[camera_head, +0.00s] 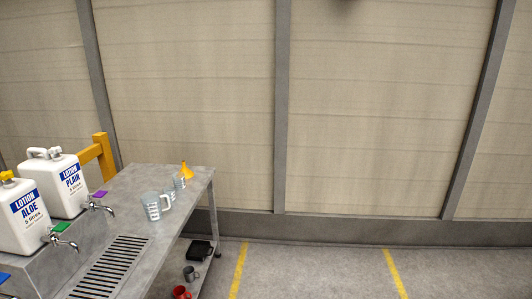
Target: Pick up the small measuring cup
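Measuring cups stand in a row near the right end of the grey metal bench. The largest, a clear measuring cup (152,207) with a white handle on its right, is nearest. Behind it is a smaller measuring cup (170,195), partly hidden by the larger one's handle. Another small cup (179,182) stands farther back, just in front of a yellow funnel (186,170). These two are too small in the picture to compare their sizes surely. Neither of my grippers is in view.
The bench top (135,180) is clear around the cups. Lotion jugs (64,185) with metal taps (97,207) stand at left, beside a drain grate (112,265). Mugs (190,273) and a black item (199,250) lie on a lower shelf. The floor at right (320,270) is free.

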